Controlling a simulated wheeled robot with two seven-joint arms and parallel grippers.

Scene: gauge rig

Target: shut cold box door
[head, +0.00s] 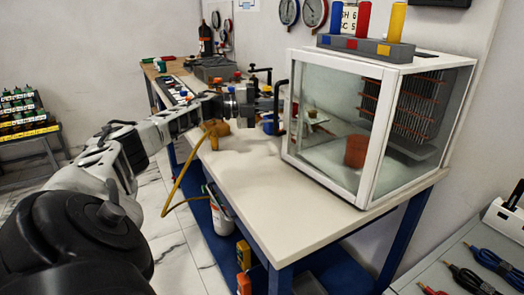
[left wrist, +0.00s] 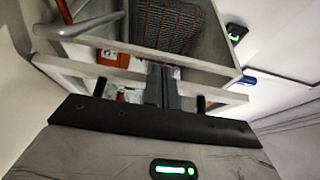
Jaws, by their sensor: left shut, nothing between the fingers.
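The cold box (head: 380,140) is a white-framed, glass-walled box on the right of the bench. Its glass door (head: 325,118) faces left and front, with a dark upright handle (head: 281,100) at its left edge. I cannot tell how wide any gap is. In the left wrist view, white frame bars of the cold box (left wrist: 215,93) cross behind my fingers, and a grey curved handle (left wrist: 85,25) shows upper left. My left gripper (head: 268,103) is shut and empty, close beside the handle; its fingers also show in the wrist view (left wrist: 162,85). Contact is unclear. My right gripper is not in view.
An orange-brown pot (head: 356,151) stands inside the cold box. A grey rack (head: 366,46) with blue, red and yellow tubes stands on top. The white bench top (head: 255,190) is clear in front. A yellow hose (head: 180,180) hangs at the bench's left edge.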

